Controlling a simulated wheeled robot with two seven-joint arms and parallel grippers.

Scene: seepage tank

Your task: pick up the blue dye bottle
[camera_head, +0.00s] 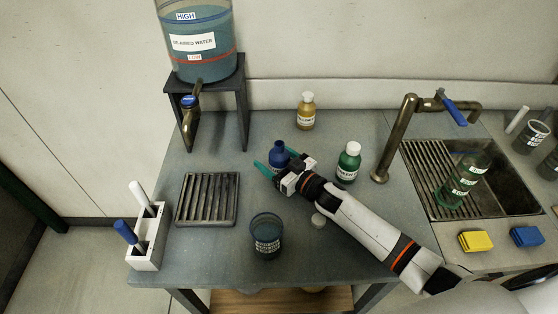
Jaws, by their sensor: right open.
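The blue dye bottle (278,151) stands upright on the grey bench, with a dark blue cap. My right arm comes in from the lower right, and its gripper (273,164) is at the bottle. The teal fingers are open, one showing at the bottle's left front and one at its right. The bottle seems to be between them, but I cannot tell whether either finger touches it. The gripper hides the bottle's lower right part. My left gripper does not show.
A green bottle (348,163) stands right of the gripper and an amber bottle (306,111) behind. A beaker (266,236) and a white cap (318,220) are in front. A slatted rack (207,199), a pen holder (147,240) and the tank stand (243,105) are left; the sink (500,190) is right.

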